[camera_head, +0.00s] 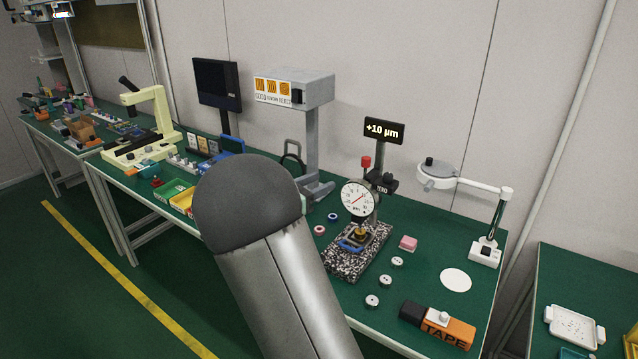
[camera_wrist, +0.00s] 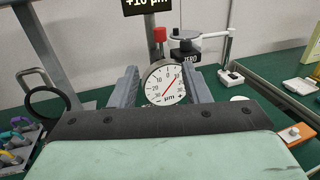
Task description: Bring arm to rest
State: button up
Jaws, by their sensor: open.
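My gripper (camera_wrist: 161,84) shows in the wrist view with its two grey fingers apart and nothing held between them. The dial gauge (camera_wrist: 165,86) shows between the fingers, farther off; I cannot tell the exact gap. In the head view my large grey arm link stands in the foreground and the gripper does not show. There the dial gauge (camera_head: 359,198) stands over a speckled stone base (camera_head: 343,262), with a small brass piece (camera_head: 361,234) under it. The display (camera_head: 384,130) reads +10 µm.
A magnifier lamp (camera_head: 487,250) stands at the right, a microscope (camera_head: 151,120) at the left. Coloured bins (camera_head: 173,190) sit beside my arm.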

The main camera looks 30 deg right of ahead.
jog(key=s+f+m+g+y, duration=0.3)
jog(key=s+m+y, duration=0.15)
jog(key=s, duration=0.45)
jog(key=s+a+f+m+y, duration=0.3)
jog(key=s+a+m+y, duration=0.3)
jog(key=s+a, duration=0.4)
jog(key=s+a+f+m+y, duration=0.4)
jog(key=s+a+m+y, duration=0.3)
jog(key=s+a+m, duration=0.2)
jog(key=s+a, duration=0.2)
jog(key=s, duration=0.1)
jog(key=shift+s+a+p, duration=0.25)
jog(key=shift+s+p, duration=0.05)
